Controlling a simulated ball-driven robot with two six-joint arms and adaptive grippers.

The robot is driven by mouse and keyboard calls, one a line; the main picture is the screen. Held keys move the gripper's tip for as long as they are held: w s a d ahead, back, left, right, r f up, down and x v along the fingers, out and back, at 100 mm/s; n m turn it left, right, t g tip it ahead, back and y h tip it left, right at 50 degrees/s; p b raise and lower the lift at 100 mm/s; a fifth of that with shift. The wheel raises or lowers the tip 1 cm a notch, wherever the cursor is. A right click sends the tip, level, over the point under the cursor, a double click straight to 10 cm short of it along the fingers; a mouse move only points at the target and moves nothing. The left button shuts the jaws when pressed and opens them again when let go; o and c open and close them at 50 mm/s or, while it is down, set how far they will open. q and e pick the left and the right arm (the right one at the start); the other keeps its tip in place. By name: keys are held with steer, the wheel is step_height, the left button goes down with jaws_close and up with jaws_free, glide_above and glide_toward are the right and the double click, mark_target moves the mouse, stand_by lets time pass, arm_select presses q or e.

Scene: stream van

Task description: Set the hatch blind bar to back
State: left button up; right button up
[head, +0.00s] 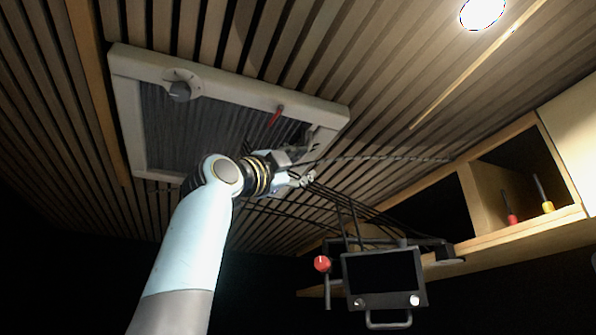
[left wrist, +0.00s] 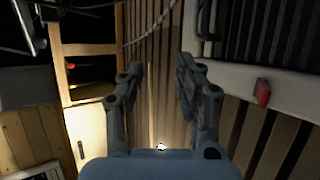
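The hatch (head: 128,120) is a pale frame in the slatted ceiling, with a dark pleated blind (head: 195,135) across most of its opening. I cannot clearly make out the blind bar; the hatch's right end, near my left gripper, is partly hidden by it. My left gripper (head: 300,174) is below the hatch's near right corner. In the left wrist view my left gripper (left wrist: 160,72) has its two fingers apart with nothing between them. The hatch frame (left wrist: 240,72) and dark ribbed blind (left wrist: 270,35) show right of the fingers. My right gripper is not in view.
The hatch carries a grey knob (head: 180,91) and a red lever (head: 274,117), also in the left wrist view (left wrist: 262,92). Dark cables run near my gripper. A monitor (head: 384,278) hangs below. Shelves (head: 485,195) with two screwdriver-like tools are at right.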

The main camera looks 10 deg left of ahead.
arm_select(q)
steer(key=shift+s+f, duration=0.1)
steer(key=s+a+r+p, duration=0.1)
steer(key=a+r+p, duration=0.3)
steer(key=a+p, duration=0.35)
steer(key=p+x, duration=0.4)
steer(key=x, duration=0.6)
steer(key=shift+w+d+f, duration=0.15)
steer(key=shift+w+f, duration=0.05)
steer(key=shift+w, duration=0.2)
steer(key=shift+c, duration=0.4)
jaws_close()
